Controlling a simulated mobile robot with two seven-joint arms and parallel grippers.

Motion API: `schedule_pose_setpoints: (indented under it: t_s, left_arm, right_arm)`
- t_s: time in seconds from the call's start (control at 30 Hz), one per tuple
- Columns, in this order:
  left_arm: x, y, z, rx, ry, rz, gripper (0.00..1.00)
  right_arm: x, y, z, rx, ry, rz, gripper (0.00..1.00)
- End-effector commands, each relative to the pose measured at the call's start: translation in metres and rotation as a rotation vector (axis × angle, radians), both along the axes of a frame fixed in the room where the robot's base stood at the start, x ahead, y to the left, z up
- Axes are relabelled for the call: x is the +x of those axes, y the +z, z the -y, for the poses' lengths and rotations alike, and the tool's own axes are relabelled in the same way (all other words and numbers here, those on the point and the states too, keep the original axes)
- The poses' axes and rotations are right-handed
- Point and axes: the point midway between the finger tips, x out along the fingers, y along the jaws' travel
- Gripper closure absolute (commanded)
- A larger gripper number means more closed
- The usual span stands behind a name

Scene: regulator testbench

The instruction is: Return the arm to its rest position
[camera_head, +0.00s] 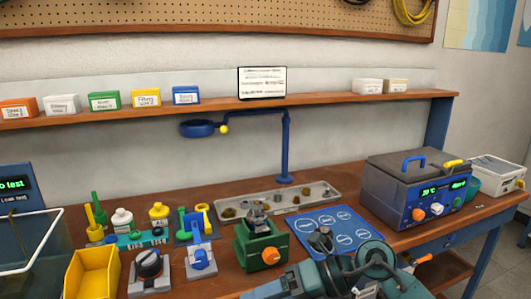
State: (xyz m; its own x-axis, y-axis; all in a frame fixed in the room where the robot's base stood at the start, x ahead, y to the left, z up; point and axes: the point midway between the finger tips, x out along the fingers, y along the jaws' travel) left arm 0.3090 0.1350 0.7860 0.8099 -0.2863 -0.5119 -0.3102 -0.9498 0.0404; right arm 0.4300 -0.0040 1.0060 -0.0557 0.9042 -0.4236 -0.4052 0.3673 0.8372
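A blue swing arm (255,112) reaches left from the top of an upright blue post (285,150) at the back of the bench. It carries a blue ring-shaped head (198,129) with a yellow knob (224,129) at its right side. The head hangs below the shelf, near the wall, and nothing of mine touches it. Teal and dark links of one of my arms show at the bottom, right of the middle. I cannot make out fingertips on it. My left gripper is not in view.
A green vise (262,246) holds a metal part left of a blue mat (345,228). A grey tray (320,192) lies by the post. A grey test unit (415,188) stands right. A yellow bin (92,272), tools and small fixtures crowd the left. The shelf (330,101) overhangs the back.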

Motion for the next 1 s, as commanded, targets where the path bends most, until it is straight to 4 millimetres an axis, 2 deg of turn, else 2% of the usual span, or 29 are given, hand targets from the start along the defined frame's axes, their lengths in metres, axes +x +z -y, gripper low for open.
schedule_pose_setpoints:
  t_s: [0.03, 0.07, 0.17, 0.27, 0.33, 0.37, 0.47, 0.5, 0.6, 0.7, 0.83, 0.9, 1.0]
  left_arm:
    - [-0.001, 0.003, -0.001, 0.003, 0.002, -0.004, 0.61]
    - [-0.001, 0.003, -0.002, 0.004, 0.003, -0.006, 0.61]
    - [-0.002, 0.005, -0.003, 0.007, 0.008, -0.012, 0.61]
    - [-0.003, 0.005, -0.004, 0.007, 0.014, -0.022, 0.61]
    - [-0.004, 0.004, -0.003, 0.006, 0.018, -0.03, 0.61]
    - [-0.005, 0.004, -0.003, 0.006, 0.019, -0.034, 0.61]
    - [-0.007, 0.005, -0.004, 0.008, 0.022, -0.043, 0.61]
    - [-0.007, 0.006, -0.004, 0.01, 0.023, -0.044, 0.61]
    - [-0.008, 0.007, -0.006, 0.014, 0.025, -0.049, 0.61]
    - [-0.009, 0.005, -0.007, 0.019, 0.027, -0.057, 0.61]
    - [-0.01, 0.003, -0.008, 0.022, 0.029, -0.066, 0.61]
    - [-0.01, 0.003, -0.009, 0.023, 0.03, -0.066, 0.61]
    - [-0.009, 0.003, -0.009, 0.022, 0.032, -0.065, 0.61]
  right_arm:
    - [-0.015, 0.009, -0.013, 0.17, -0.027, -0.086, 0.3]
    - [-0.019, 0.016, -0.018, 0.271, -0.055, -0.137, 0.3]
    - [-0.023, 0.037, -0.019, 0.59, -0.199, -0.321, 0.3]
    - [-0.012, 0.041, 0.002, 0.86, -0.413, -0.529, 0.3]
    - [-0.003, 0.028, 0.025, 1.01, -0.598, -0.689, 0.3]
    - [0.0, 0.018, 0.037, 1.064, -0.686, -0.763, 0.3]
    - [0.0, -0.032, 0.076, 1.192, -0.999, -1.013, 0.3]
    - [-0.006, -0.057, 0.091, 1.219, -1.132, -1.12, 0.3]
    - [-0.034, -0.118, 0.118, 1.227, -1.421, -1.359, 0.3]
    - [-0.07, -0.165, 0.132, 1.185, -1.636, -1.55, 0.3]
    - [-0.108, -0.199, 0.138, 1.122, -1.803, -1.714, 0.3]
    - [-0.12, -0.208, 0.139, 1.096, -1.849, -1.763, 0.3]
    - [-0.126, -0.213, 0.14, 1.082, -1.873, -1.787, 0.3]
